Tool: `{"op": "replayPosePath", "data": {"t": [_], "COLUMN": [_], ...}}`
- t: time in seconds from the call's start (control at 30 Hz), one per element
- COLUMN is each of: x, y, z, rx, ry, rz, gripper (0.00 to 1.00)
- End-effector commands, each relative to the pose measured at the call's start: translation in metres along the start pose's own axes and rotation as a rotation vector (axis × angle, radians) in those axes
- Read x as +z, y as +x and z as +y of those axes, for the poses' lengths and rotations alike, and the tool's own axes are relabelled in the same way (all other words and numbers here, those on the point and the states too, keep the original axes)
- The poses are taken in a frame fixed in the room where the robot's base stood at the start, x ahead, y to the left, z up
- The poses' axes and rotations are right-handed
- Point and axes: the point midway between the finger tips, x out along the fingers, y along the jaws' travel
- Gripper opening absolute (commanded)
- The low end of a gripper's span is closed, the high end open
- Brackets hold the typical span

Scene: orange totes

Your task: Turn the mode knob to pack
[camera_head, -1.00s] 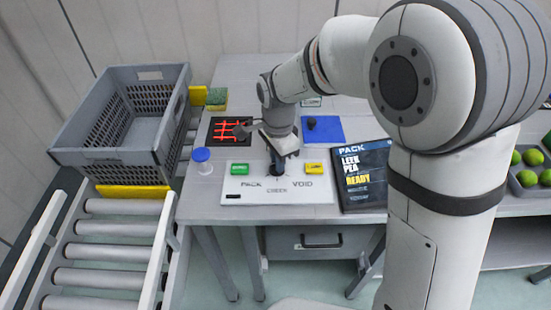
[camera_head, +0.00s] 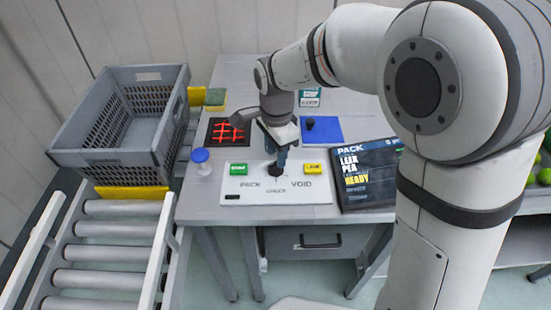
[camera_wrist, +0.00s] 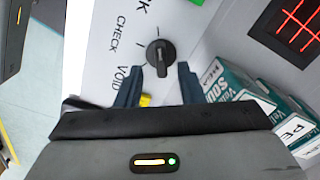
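The mode knob (camera_wrist: 158,55) is black and round with a raised grip bar, on a white panel (camera_wrist: 95,50). In the head view the knob (camera_head: 276,171) sits among the words PACK on the left, VOID on the right and CHECK in front. I cannot tell for sure which label it points to. My gripper (camera_wrist: 160,68) is open over the panel, one dark blue finger on each side of the knob's near end. Contact is not visible. In the head view my gripper (camera_head: 280,160) points down at the knob and partly hides it.
Behind are a red-grid plate (camera_head: 226,132) and a blue plate (camera_head: 328,130). A grey crate (camera_head: 105,157) is left.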

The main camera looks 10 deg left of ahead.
Motion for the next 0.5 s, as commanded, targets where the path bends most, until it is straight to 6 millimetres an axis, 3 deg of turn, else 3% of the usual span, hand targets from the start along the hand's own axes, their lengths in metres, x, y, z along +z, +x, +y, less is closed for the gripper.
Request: {"op": "replayPosePath", "data": {"t": [0.2,0.5], "x": [0.001,0.001], "y": [-0.035,-0.044], "z": [0.0,0.001], "rx": [-0.002,0.001], "ry": [0.0,0.0], "rz": [0.0,-0.001], "gripper": [0.35,0.35]}}
